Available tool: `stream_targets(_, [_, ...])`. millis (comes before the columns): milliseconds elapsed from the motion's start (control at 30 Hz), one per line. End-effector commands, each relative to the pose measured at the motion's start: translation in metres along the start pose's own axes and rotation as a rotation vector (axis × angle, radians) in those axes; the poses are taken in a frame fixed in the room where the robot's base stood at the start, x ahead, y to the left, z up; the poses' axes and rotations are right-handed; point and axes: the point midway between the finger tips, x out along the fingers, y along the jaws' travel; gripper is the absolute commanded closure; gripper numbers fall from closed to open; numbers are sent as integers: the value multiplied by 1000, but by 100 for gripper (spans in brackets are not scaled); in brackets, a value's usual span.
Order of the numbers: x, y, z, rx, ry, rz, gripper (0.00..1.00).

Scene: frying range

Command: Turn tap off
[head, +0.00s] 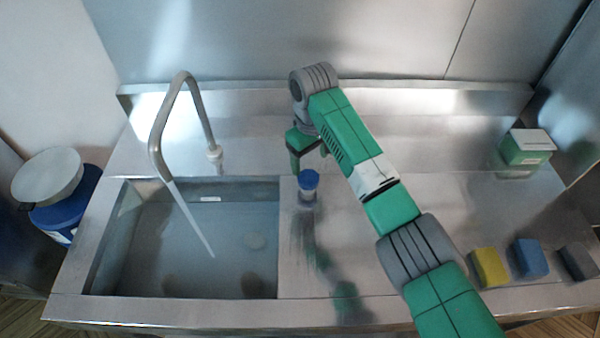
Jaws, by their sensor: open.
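The grey tap (184,82) stands behind the sink (88,260) with its bent spout over the basin. A pale stream of water (193,220) runs from the spout into the basin, where water stands. A short metal post with a blue round top (308,180) stands on the counter just right of the sink; it looks like the tap's knob, but I cannot be sure. My gripper (308,160) is open, pointing down, just behind and above the blue top. I cannot tell whether a finger touches it.
A green and white box (526,147) stands at the back right. Yellow (490,267), blue (530,258) and dark grey (578,262) sponge-like blocks lie at the front right. A blue tub (65,210) stands left of the sink. A steel wall closes the back.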

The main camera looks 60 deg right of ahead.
Motion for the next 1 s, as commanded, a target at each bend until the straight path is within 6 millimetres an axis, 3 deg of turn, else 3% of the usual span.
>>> stream_targets(100, [26,0,0,0,-1,0,28])
stream_targets(300, [57,-1,0,-1,0,0,28])
stream_targets(667, [64,-1,-1,-1,3,1,28])
stream_targets(900, [64,-1,-1,-2,3,1,73])
stream_targets(1000, [62,-2,-1,11,3,0,73])
